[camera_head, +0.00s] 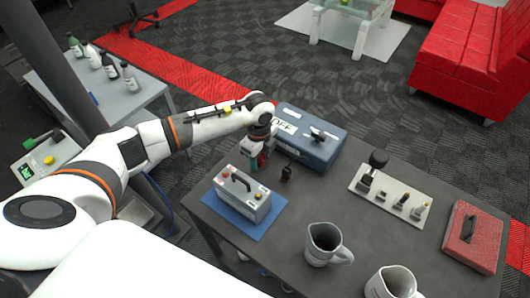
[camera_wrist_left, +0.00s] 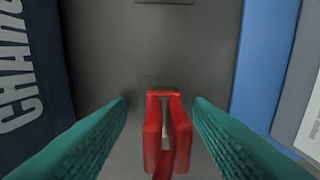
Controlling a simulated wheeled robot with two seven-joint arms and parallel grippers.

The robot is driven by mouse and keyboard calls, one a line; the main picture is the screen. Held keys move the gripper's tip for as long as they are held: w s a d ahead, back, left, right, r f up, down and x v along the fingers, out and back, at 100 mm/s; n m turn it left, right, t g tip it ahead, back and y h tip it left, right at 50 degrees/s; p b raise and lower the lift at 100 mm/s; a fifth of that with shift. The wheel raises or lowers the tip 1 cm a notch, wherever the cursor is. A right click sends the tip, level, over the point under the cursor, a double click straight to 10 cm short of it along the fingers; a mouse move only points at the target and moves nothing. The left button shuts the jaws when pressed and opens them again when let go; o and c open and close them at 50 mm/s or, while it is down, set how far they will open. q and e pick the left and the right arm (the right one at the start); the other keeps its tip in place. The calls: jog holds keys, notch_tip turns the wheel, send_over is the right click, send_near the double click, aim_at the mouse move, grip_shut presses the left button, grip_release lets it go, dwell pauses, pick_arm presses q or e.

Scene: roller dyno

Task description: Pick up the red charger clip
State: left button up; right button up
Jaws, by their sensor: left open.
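The red charger clip (camera_wrist_left: 152,140) stands between my left gripper's green fingers (camera_wrist_left: 161,106) in the left wrist view, with narrow gaps on both sides. The left gripper is open and points down around it. In the head view, the left gripper (camera_head: 259,160) is low over the table between the blue case and the white box, and it mostly hides the clip. My right gripper is in neither view.
A white box with a black handle (camera_head: 241,197) stands on a blue mat (camera_head: 262,222). The blue case (camera_head: 318,140) is behind. A small black item (camera_head: 286,173) is just right of the gripper. Grey jugs (camera_head: 323,245), a panel with levers (camera_head: 378,198) and a red box (camera_head: 472,236) stand farther right.

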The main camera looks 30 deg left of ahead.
pick_arm(q)
jog(key=shift+c, duration=0.7)
grip_shut()
jog(key=shift+r, duration=0.1)
